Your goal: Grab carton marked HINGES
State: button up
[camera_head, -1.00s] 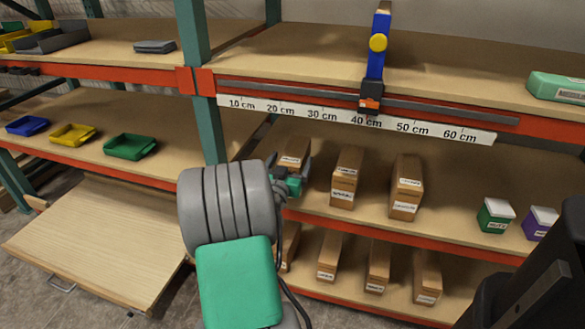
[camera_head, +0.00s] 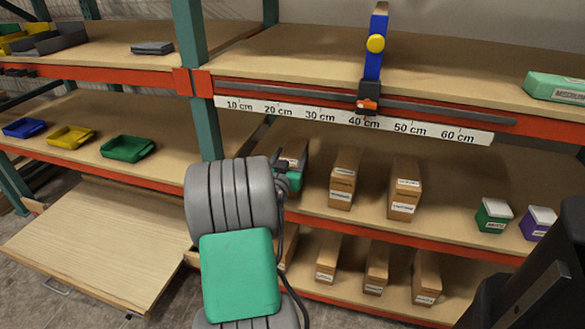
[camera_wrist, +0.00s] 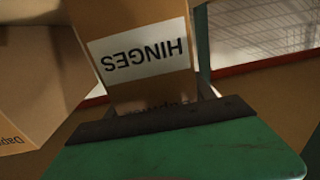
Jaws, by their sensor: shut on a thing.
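The carton marked HINGES (camera_wrist: 128,18) fills the upper middle of the wrist view, its white label upside down. My gripper (camera_wrist: 155,118) lies right against its label face, a dark jaw edge across it, and is shut on it. In the head view a brown carton (camera_head: 294,149) with a white label shows partly behind my green and black gripper (camera_head: 291,178), at the left end of the right bay's middle shelf. My arm hides its lower part, and its label is too small to read there.
Two brown cartons, one nearer (camera_head: 344,178) and one farther right (camera_head: 404,187), stand on the same shelf. A neighbouring carton (camera_wrist: 35,85) is close beside in the wrist view. A green upright (camera_head: 207,130) stands left. A ruler strip (camera_head: 350,119) runs above.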

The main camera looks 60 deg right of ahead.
grip_shut()
jog(key=shift+w+r, duration=0.1)
jog(key=shift+r, duration=0.1)
jog(key=shift+r, duration=0.1)
